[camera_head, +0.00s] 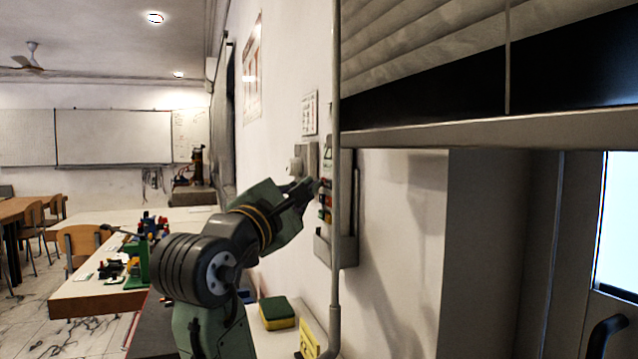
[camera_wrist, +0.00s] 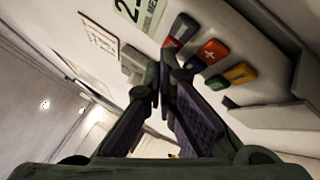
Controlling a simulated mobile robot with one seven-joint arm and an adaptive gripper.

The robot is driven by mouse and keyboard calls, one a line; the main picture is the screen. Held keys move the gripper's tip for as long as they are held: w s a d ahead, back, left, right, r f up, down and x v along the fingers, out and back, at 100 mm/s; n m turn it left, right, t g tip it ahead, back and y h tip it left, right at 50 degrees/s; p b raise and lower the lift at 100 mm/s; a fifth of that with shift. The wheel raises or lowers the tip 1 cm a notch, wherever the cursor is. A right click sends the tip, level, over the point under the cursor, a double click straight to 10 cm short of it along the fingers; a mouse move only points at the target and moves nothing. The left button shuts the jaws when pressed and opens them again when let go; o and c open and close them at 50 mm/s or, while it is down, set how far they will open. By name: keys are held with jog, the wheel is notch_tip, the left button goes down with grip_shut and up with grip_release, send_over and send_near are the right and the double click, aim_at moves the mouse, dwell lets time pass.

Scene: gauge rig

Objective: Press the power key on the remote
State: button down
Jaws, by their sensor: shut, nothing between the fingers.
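A pale panel (camera_head: 346,170) is fixed to the wall right of my gripper (camera_head: 312,184). It carries several coloured key-like pieces. In the wrist view these are a dark one with a red part (camera_wrist: 181,29), an orange-red one with a plus mark (camera_wrist: 213,51), a green one (camera_wrist: 217,82) and a yellow-orange one (camera_wrist: 240,73). I cannot tell which is the power key, and no separate remote is clear. My gripper is shut and empty, its tips (camera_wrist: 160,70) closest to the dark and red piece. Contact cannot be told.
A grey switch box (camera_head: 305,158) is on the wall behind my gripper. A green and yellow sponge (camera_head: 277,313) lies below. A white table (camera_head: 90,290) with models stands at left.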

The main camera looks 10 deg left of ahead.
jog(key=shift+a, duration=0.1)
dwell(0.3)
jog(key=shift+s+a, duration=0.55)
jog(key=shift+a, duration=0.15)
jog(key=shift+s+a+p, duration=0.3)
jog(key=shift+s+a, duration=0.4)
jog(key=shift+a, duration=0.35)
jog(key=shift+s+a+p, duration=0.3)
jog(key=shift+s+a, duration=0.4)
jog(key=shift+a, duration=0.3)
